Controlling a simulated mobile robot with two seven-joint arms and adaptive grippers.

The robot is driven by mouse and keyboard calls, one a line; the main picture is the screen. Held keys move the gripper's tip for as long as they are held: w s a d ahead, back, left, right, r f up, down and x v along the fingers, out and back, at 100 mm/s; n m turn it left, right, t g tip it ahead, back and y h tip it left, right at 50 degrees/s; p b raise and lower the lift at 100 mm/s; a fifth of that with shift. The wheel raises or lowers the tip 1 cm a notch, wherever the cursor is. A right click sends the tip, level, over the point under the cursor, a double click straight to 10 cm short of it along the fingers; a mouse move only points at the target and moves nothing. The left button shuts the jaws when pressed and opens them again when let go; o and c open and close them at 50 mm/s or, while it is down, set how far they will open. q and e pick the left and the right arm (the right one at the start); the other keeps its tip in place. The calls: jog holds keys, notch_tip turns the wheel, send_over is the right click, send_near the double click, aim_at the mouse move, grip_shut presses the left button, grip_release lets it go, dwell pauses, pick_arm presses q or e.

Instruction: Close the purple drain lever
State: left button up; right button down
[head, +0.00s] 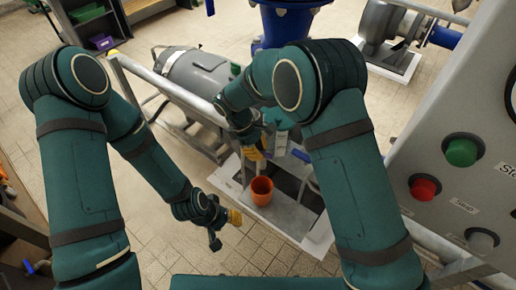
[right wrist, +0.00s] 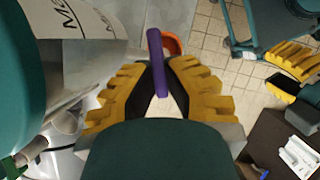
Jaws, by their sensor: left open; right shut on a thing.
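The purple drain lever (right wrist: 157,60) shows in the right wrist view as a long upright bar between the yellow fingers of my right gripper (right wrist: 160,88). The right gripper is shut on it. In the head view the right gripper (head: 256,150) is beyond the orange cup, partly hidden by its own arm, and I cannot make out the lever there. My left gripper (head: 232,217) is open and empty, low and left of the cup, apart from the lever. It also shows at the upper right of the right wrist view (right wrist: 288,74).
An orange cup (head: 261,191) stands on a pale ledge below the right gripper. A grey tank (head: 195,75) and a rail lie behind. A control panel (head: 450,130) with green and red buttons closes off the right. Tiled floor (head: 165,255) is open at front left.

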jog(key=shift+w+d+f+m+g+p, duration=0.1)
jog(key=shift+m+g+p, duration=0.25)
jog(key=shift+m, duration=0.45)
jog(key=shift+d+m+g+p, duration=0.1)
jog(key=shift+m+g+p, duration=0.2)
jog(key=shift+m, duration=0.5)
jog(key=c, duration=1)
grip_release()
jog(key=shift+a+y, duration=0.1)
jog(key=shift+y, duration=0.2)
